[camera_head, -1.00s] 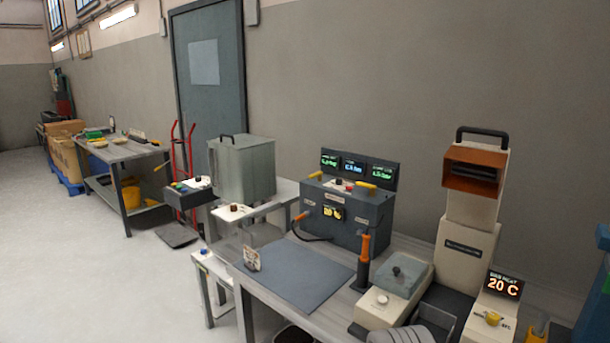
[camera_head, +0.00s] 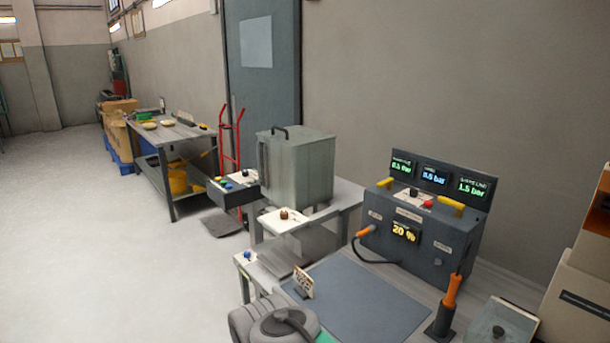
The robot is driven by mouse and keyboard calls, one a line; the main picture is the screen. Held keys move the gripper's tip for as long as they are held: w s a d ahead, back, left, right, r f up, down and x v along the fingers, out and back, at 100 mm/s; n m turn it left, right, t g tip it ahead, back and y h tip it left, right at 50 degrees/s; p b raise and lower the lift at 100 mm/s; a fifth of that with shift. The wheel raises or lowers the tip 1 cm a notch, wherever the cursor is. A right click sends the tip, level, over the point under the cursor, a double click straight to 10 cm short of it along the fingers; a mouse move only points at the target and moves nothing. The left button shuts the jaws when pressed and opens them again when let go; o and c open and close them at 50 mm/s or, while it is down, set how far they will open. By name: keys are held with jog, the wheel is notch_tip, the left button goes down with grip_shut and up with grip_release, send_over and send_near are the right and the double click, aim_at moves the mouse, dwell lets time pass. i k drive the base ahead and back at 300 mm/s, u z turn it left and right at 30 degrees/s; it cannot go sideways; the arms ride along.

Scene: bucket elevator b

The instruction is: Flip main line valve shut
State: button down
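A dark grey control box (camera_head: 418,235) stands at the back of the right-hand bench. Two yellow lever handles sit on its top, a left one (camera_head: 385,182) and a right one (camera_head: 452,203). I cannot tell from their labels which one is the main line valve. Between them is a pale plate with a red knob (camera_head: 427,204). Three small screens (camera_head: 434,174) stand behind, the right one reading about 1.5 bar. A front display (camera_head: 405,232) reads 20 %. A grey rounded part of my arm shows at the bottom edge; my gripper's fingers are not in view.
A blue-grey mat (camera_head: 365,300) lies before the box, with a small card (camera_head: 303,283) at its left. An orange-handled tool (camera_head: 450,290) stands upright right of the mat. An orange plug with a black cable (camera_head: 365,231) is at the box's left. A metal tank (camera_head: 295,168) stands further left.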

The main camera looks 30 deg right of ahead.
aim_at(388, 182)
jog(key=u, duration=0.1)
jog(key=i, duration=1.35)
jog(key=z, duration=0.15)
